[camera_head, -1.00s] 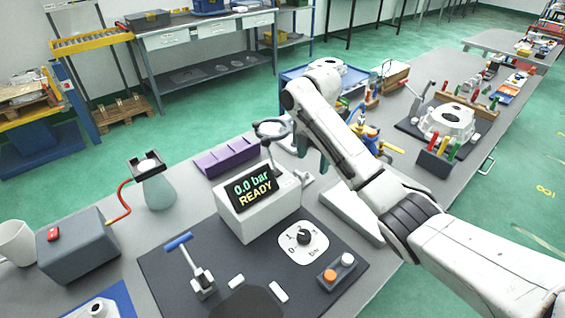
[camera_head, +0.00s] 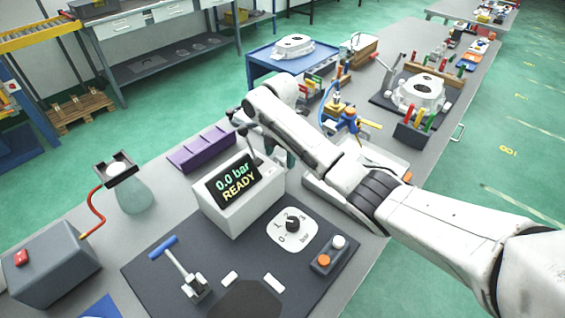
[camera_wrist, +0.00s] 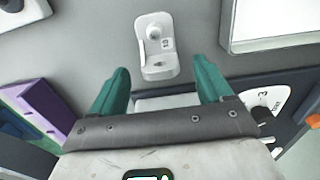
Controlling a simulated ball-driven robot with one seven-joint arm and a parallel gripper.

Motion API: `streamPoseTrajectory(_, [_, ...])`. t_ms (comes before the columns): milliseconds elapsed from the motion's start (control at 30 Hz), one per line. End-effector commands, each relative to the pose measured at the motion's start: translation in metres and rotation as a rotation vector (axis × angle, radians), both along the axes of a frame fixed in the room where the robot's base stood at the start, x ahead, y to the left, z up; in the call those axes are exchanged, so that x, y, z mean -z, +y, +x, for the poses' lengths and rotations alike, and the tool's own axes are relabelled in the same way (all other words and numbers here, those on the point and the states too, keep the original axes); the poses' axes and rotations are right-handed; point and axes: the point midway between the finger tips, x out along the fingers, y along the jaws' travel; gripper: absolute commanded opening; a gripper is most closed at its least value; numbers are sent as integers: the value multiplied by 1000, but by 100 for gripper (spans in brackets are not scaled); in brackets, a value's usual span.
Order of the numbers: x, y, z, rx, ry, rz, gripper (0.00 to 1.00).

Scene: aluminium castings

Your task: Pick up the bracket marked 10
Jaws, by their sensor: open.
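A small pale metal bracket (camera_wrist: 155,45) lies on the grey bench in the wrist view, with a round boss at one end and a small dark mark that looks like 10. My gripper (camera_wrist: 160,74) has two green fingers spread apart, with nothing between them. The bracket lies just beyond the fingertips, roughly centred between them in the picture. The height of the fingers above it is unclear. In the head view, my gripper (camera_head: 288,157) is partly hidden behind the display box and my arm. I cannot make out the bracket there.
The display box (camera_head: 233,192) stands close beside my gripper, reading 0.0 bar READY. A purple rack (camera_head: 200,148) lies to its left. A pale tray (camera_wrist: 275,22) is at the upper right in the wrist view. Another pale part (camera_wrist: 22,12) sits at upper left.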

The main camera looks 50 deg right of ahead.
Motion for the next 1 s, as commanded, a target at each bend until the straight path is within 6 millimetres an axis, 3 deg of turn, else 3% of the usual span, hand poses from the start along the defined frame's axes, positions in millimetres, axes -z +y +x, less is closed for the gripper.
streamPoseTrajectory(200, [24, -1, 0, 1, 1, 0, 79])
streamPoseTrajectory(467, [27, -1, 1, 0, -1, -1, 79])
streamPoseTrajectory(1000, [27, -1, 1, 0, -1, -1, 28])
